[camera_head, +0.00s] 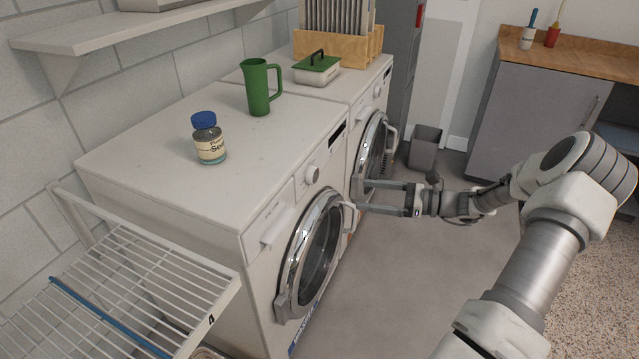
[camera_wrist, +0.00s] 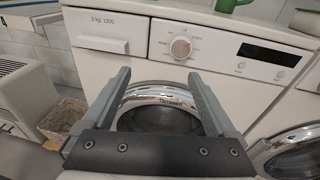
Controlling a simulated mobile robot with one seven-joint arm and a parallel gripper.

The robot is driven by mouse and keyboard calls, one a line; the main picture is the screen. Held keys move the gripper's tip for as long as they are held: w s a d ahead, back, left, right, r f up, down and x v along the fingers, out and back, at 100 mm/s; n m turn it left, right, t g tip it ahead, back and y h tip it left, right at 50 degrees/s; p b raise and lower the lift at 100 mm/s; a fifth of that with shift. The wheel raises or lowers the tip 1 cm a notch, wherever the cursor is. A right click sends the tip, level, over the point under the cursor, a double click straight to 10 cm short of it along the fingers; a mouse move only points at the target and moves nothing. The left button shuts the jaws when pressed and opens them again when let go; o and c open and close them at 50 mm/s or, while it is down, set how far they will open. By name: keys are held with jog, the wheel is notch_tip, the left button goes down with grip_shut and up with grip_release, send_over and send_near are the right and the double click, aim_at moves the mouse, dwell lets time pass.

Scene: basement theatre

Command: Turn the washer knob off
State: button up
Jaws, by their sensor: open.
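The nearer white washer (camera_head: 165,200) stands against the wall with its round door on the front. Its knob (camera_head: 312,174) is a round white dial high on the front panel. My gripper (camera_head: 356,196) is open and empty, in front of the machines, to the right of the knob and lower. In the wrist view its two fingers (camera_wrist: 160,82) are spread below the knob, in front of the door, apart from the knob.
A blue-lidded jar (camera_head: 210,145) and a green pitcher (camera_head: 258,88) stand on top of the washer. A second machine (camera_head: 372,85) adjoins it. A wire drying rack (camera_head: 110,290) is at the lower left. A grey bin (camera_head: 425,148) stands beyond. Floor in front is clear.

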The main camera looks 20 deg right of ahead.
aim_at(316, 177)
jog(key=w+a+t+b, duration=0.1)
jog(key=w+a, duration=0.1)
jog(key=w, duration=0.2)
jog(key=w+a+f+m+b, duration=0.1)
jog(key=w+a+b, duration=0.1)
jog(key=w+a, duration=0.1)
jog(key=w+a+m+t+b, duration=0.1)
jog(key=w+a, duration=0.2)
jog(key=w, duration=0.2)
jog(key=shift+w+a+f+t+h, duration=0.1)
jog(key=shift+a+f+t+h, duration=0.1)
jog(key=shift+t+h, duration=0.1)
jog(key=c, duration=1.4)
jog(key=shift+o, duration=0.2)
